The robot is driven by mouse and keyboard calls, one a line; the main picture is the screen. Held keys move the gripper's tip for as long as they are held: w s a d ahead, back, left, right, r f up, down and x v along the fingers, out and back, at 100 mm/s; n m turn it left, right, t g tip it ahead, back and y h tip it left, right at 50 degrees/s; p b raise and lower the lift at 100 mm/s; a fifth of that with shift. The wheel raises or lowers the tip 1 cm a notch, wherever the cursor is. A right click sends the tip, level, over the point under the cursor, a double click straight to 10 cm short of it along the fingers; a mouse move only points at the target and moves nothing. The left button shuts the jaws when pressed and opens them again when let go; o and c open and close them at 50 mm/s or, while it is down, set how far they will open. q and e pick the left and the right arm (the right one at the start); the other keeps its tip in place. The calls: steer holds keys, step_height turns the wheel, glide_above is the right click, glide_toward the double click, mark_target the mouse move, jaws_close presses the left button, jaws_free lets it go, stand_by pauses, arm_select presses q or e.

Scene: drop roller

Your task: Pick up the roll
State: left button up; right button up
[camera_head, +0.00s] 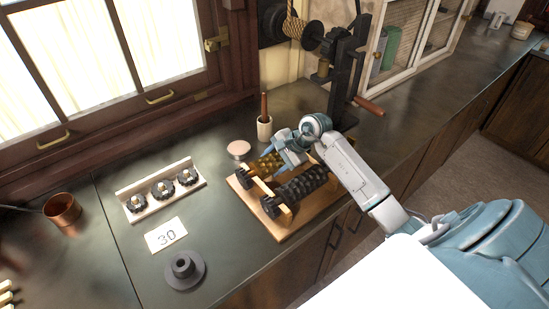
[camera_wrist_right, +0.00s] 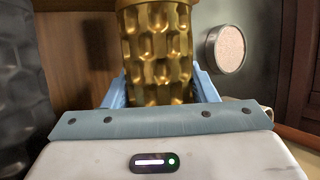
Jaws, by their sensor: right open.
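A gold roll (camera_head: 267,164) with a dimpled surface lies in a wooden stand (camera_head: 240,194) on the dark counter. A black textured roll (camera_head: 300,185) lies beside it in the same stand, nearer the front. My right gripper (camera_head: 277,160) is over the gold roll. In the right wrist view, the gold roll (camera_wrist_right: 157,45) runs between the two open light blue fingers, one on each side. I cannot tell whether the fingers touch it; its near end is hidden by the gripper body. The black roll (camera_wrist_right: 20,90) shows at the left edge there. My left gripper is not in view.
A rack with three black knobs (camera_head: 162,189), a card marked 30 (camera_head: 166,236), a dark flanged piece (camera_head: 185,269) and a copper pot (camera_head: 62,210) are to the left.

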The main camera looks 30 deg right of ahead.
jaws_close()
stand_by(0.3)
steer(key=shift+r, duration=0.1)
